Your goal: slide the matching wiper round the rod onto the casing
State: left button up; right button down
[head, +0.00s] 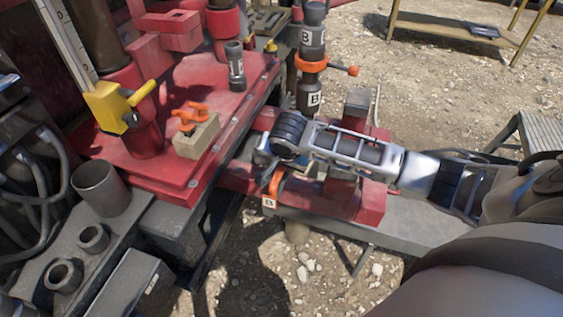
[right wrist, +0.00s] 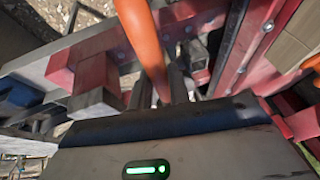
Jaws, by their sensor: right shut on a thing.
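My right gripper (head: 272,165) reaches in from the right, pointing down beside the red frame. It is shut on an orange wiper (head: 276,180) with a white "B" tag hanging low; the wiper is partly hidden by the hand. In the right wrist view the orange wiper (right wrist: 145,45) runs up from the fingers (right wrist: 170,88). The rod (head: 313,36), dark and marked "B", stands upright behind the gripper. The casing (head: 309,97) below it also bears a "B". An orange collar with a side handle (head: 311,63) sits around the column between them. My left gripper is out of view.
Orange pieces (head: 189,115) rest on a beige block (head: 197,136) on the red deck (head: 135,178). A dark labelled tube (head: 236,66) stands near the deck edge. Red blocks (head: 356,198) and a grey bench (head: 420,219) lie under my right arm. Open gravel is behind.

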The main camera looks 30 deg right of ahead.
jog(key=shift+w+d+f, duration=0.55)
jog(key=shift+w+d, duration=0.1)
jog(key=shift+d, duration=0.05)
jog(key=shift+w+d+f+b, duration=0.7)
jog(key=shift+d+f+b, duration=0.05)
jog(key=shift+b, duration=0.15)
jog(key=shift+w+d+b, duration=0.25)
jog(key=shift+d+b, duration=0.1)
jog(key=shift+b, duration=0.05)
jog(key=shift+w+d+b, duration=0.4)
jog(key=shift+d+b, duration=0.05)
jog(key=shift+b, duration=0.15)
jog(key=shift+w+d+f+b, duration=0.15)
jog(key=shift+w+d+b, duration=0.85)
jog(key=shift+b, duration=0.4)
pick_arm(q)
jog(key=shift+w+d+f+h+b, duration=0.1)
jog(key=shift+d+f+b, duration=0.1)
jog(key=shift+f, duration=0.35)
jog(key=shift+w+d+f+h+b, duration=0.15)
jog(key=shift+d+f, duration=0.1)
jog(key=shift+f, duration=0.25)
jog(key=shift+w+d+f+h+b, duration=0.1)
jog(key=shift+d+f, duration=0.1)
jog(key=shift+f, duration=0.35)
pick_arm(e)
jog(key=shift+w+d, duration=0.7)
jog(key=shift+d, duration=0.2)
jog(key=shift+w+d, duration=0.7)
jog(key=shift+d, duration=0.2)
